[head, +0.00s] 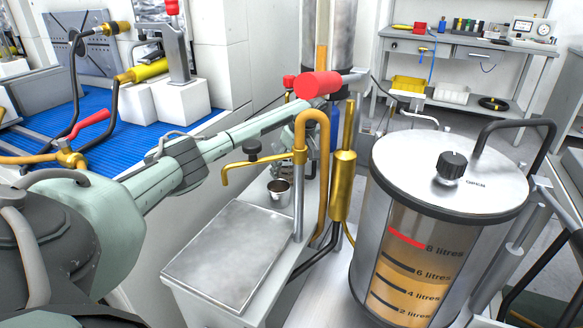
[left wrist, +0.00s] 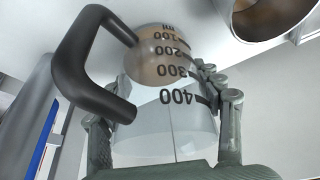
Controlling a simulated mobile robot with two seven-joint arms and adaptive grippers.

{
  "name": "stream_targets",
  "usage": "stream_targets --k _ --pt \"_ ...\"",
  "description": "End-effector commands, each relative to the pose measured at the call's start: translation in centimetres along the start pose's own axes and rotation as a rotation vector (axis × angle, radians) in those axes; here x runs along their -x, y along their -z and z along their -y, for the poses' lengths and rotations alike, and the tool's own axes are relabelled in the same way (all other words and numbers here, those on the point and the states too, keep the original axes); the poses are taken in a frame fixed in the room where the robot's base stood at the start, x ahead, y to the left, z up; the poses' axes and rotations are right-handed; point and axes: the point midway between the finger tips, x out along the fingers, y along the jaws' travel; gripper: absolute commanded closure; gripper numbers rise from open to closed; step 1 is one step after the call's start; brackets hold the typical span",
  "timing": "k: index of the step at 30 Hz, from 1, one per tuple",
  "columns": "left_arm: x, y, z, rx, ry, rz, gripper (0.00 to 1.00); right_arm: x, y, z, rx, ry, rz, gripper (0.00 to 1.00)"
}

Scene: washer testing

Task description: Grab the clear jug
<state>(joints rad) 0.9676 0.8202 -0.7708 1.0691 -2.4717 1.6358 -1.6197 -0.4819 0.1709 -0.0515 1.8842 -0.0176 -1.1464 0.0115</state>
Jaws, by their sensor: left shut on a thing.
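The clear jug (left wrist: 165,140) fills the middle of the left wrist view. It is see-through, with a black handle (left wrist: 80,75) on the left and dark marks from 100 to 400 ml. Its lower part in that view is between the fingers of my left gripper (left wrist: 165,118), which are closed on its sides. In the head view my left arm reaches from the left to behind the brass pipe and red-ended tap. There the gripper is mostly hidden, and I cannot make out the jug clearly. My right gripper is not in view.
The brass pipe (head: 326,165) and red tap end (head: 318,85) stand close to my left arm. A small metal cup (head: 278,191) is below the arm. A large lidded tank (head: 450,175) with litre marks stands at right. A workbench (head: 465,45) is behind.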

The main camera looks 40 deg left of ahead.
Motion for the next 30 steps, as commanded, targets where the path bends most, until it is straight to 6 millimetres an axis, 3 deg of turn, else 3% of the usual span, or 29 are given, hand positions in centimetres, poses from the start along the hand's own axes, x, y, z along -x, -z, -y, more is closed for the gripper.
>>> stream_targets --k 16,29,30 --pt "0.5 0.3 0.0 0.001 -0.001 0.000 0.67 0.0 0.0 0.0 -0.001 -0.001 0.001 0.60" --pt "4.0 1.8 -0.1 0.002 -0.003 -0.002 0.67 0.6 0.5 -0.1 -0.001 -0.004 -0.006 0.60" --pt "4.0 2.2 0.6 0.002 0.000 -0.003 0.67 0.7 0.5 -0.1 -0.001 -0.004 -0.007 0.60"
